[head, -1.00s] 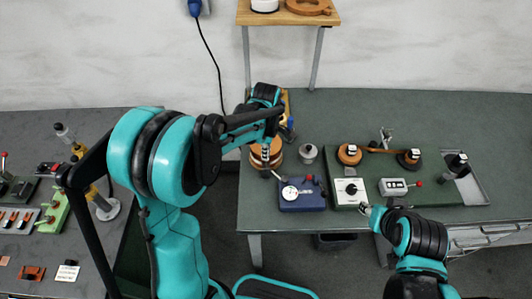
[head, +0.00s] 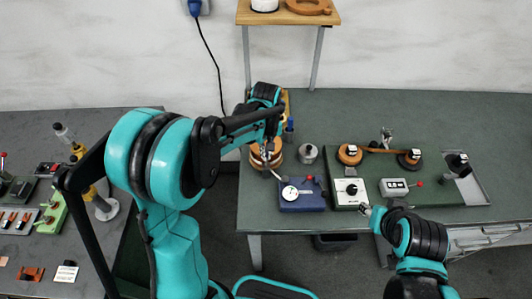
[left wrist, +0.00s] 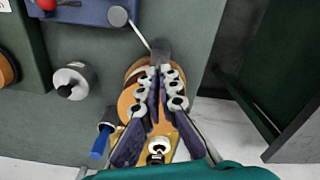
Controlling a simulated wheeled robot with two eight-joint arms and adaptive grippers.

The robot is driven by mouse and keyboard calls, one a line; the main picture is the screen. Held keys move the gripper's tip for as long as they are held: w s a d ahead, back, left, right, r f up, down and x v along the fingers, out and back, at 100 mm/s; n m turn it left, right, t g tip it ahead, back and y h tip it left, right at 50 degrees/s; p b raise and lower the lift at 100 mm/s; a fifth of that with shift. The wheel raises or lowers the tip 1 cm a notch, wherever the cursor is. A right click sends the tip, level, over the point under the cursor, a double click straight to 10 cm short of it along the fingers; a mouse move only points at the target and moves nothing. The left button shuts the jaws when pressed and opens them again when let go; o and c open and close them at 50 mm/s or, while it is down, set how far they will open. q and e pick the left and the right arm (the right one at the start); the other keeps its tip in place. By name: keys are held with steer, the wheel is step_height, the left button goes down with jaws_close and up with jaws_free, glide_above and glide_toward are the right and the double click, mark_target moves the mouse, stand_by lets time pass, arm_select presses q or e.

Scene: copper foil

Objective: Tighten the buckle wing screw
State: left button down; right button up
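A round copper-and-wood spool stack (head: 277,155) stands at the left end of the green bench; it also shows in the left wrist view (left wrist: 133,76). My left gripper (head: 266,153) is right over it. In the left wrist view my left gripper (left wrist: 160,72) points down at the stack, its fingers close together with a narrow gap. A small silver and brass fitting (left wrist: 157,149) shows between the finger bases. I cannot tell which part is the buckle wing screw, and the fingers hide what lies beneath them. My right gripper (head: 368,210) is low by the bench's front edge; its fingers are too small to judge.
A blue gauge box (head: 302,195) with a lever toward the stack sits to the right, beside a white box (head: 350,193). A grey knobbed weight (head: 307,154) and a blue-handled tool (left wrist: 100,142) stand close by. The bench's back right is clear.

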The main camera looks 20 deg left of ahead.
arm_select(q)
steer(key=m, duration=0.5)
steer(key=shift+m, duration=0.3)
steer(key=m, duration=1)
steer(key=shift+m, duration=0.4)
steer(key=m, duration=0.5)
steer(key=shift+m, duration=0.4)
steer(key=c, duration=2.2)
jaws_free()
steer(key=o, duration=0.4)
steer(key=shift+r, duration=0.15)
step_height(320, 180, up, 12)
steer(key=shift+f, duration=0.1)
